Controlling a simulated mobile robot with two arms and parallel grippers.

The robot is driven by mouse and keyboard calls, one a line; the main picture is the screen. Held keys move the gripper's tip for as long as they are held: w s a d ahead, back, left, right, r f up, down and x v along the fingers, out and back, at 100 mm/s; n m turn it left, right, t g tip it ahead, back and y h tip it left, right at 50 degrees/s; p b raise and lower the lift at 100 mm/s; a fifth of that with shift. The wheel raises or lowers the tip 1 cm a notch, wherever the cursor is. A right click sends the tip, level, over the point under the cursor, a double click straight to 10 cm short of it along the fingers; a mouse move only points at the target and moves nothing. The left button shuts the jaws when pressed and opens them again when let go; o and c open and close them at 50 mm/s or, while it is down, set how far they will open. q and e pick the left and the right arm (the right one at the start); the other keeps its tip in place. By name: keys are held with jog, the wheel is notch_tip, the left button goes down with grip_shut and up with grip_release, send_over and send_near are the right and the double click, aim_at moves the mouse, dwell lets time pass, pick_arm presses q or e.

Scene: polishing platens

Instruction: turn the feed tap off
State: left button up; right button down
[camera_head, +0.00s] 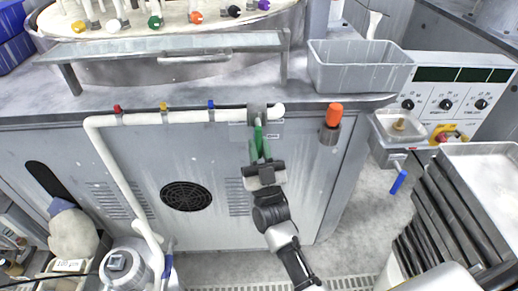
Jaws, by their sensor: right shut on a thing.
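The feed tap (257,112) is a grey valve body near the right end of the white pipe (190,117) that runs along the front of the cabinet. Its green lever (258,134) points down and out from the pipe, across the pipe's line. My right gripper (261,158) is just below the tap, shut on the green lever. The gripper partly hides the lever's lower end, and the exact contact is too small to see. My left gripper is not in view.
Red, yellow and blue markers sit along the pipe. An orange-capped bottle (333,120) is mounted right of the tap. A grey bin (360,66) stands on the bench above. A tray rack (460,215) is at right. A round vent (187,196) is in the cabinet front.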

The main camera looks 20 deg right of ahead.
jog(key=shift+f, duration=0.1)
dwell(0.3)
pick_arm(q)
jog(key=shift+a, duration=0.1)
pick_arm(e)
jog(key=c, duration=1.1)
grip_release()
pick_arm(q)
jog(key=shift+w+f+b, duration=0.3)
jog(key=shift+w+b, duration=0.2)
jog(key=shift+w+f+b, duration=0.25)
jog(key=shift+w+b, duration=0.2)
pick_arm(e)
jog(key=v, duration=1)
jog(key=shift+s+f, duration=0.25)
jog(key=shift+s, duration=0.05)
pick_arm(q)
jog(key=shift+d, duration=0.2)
